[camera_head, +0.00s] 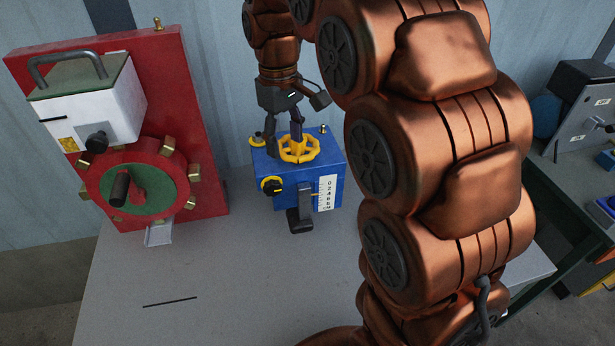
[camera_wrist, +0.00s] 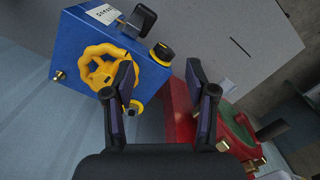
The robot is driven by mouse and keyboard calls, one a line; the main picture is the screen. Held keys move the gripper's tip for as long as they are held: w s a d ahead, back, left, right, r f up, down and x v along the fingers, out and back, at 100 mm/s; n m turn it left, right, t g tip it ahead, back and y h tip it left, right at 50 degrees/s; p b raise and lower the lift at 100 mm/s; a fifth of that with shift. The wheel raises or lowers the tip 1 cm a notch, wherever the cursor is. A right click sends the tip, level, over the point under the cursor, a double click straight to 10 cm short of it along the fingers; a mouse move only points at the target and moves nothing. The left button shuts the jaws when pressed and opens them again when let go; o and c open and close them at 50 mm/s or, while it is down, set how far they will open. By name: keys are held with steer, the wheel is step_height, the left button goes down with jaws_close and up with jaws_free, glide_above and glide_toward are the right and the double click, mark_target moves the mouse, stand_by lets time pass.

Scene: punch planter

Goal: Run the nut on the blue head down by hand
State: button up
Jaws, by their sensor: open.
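The blue head (camera_head: 325,172) is a blue box on the grey bench. A yellow handwheel (camera_head: 312,152) sits on its top, and a small yellow nut-like piece (camera_head: 257,139) stands at its top left corner. In the wrist view the handwheel (camera_wrist: 84,72) is partly hidden by one finger. The small yellow piece (camera_wrist: 134,109) shows just beside that finger, partly covered. My gripper (camera_head: 285,142) is open and empty above the head, one finger by the wheel and one nearer the small piece. Whether a finger touches either cannot be told.
A red panel (camera_head: 190,110) with a red wheel (camera_head: 100,200) stands at left. The bench front (camera_head: 230,270) is clear. My arm blocks the right.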

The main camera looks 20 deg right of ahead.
steer(key=s+f+m+p, duration=0.1)
steer(key=s+m, duration=0.1)
steer(key=s, duration=0.9)
steer(key=shift+f, duration=0.3)
steer(key=shift+a+r, duration=0.1)
step_height(320, 180, up, 12)
steer(key=w, duration=0.1)
steer(key=shift+w, duration=0.15)
stand_by(0.4)
stand_by(0.5)
